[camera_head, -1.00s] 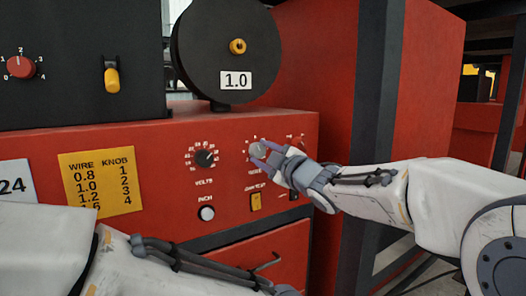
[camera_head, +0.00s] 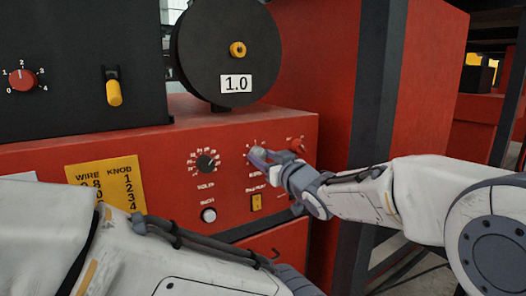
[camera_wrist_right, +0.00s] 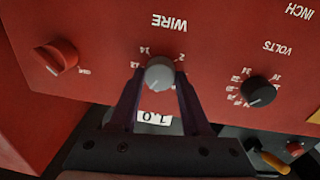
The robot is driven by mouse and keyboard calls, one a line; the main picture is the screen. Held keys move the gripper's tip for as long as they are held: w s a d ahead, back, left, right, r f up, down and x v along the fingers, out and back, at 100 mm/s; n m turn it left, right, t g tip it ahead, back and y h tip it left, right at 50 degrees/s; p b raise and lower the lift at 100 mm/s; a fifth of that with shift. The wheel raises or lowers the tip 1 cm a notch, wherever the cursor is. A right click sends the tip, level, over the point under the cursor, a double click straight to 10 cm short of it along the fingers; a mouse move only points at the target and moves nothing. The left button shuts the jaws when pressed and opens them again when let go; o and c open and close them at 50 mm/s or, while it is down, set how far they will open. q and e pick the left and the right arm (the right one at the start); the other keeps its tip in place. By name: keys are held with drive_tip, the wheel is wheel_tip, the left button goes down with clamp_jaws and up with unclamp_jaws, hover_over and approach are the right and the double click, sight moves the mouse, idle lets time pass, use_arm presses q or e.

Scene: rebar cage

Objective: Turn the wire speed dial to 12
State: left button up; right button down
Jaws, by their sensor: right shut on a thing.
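The wire speed dial (camera_wrist_right: 160,69) is a round grey knob under the upside-down word WIRE in the right wrist view. My right gripper (camera_wrist_right: 158,84) is shut on it, with one dark finger on each side. In the head view the dial (camera_head: 259,152) shows as a small grey disc on the red panel, with my right gripper (camera_head: 257,158) reaching it from the right. Some scale numbers show around it, such as 14 and 2. I cannot read its pointer. My left arm crosses the lower left; its fingers are out of view.
The black VOLTS knob (camera_head: 207,163) is left of the dial and a red knob (camera_head: 297,145) is to its right. A yellow switch (camera_head: 256,202) sits below. A yellow WIRE/KNOB chart (camera_head: 105,180) is partly covered by my left arm. A spool labelled 1.0 (camera_head: 225,50) stands above.

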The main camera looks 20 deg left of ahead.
drive_tip(key=m+p, duration=0.4)
drive_tip(key=m, duration=0.2)
drive_tip(key=shift+r, duration=0.15)
drive_tip(key=m+p, duration=0.2)
drive_tip(key=m, duration=0.2)
drive_tip(key=shift+d+h+p, duration=0.1)
drive_tip(key=shift+h+p, duration=0.2)
drive_tip(key=shift+m+g+p, duration=0.4)
drive_tip(key=shift+m+p, duration=0.05)
drive_tip(key=shift+m, duration=0.35)
drive_tip(key=shift+f, duration=0.2)
drive_tip(key=shift+c, duration=1.8)
unclamp_jaws()
drive_tip(key=shift+r, duration=0.1)
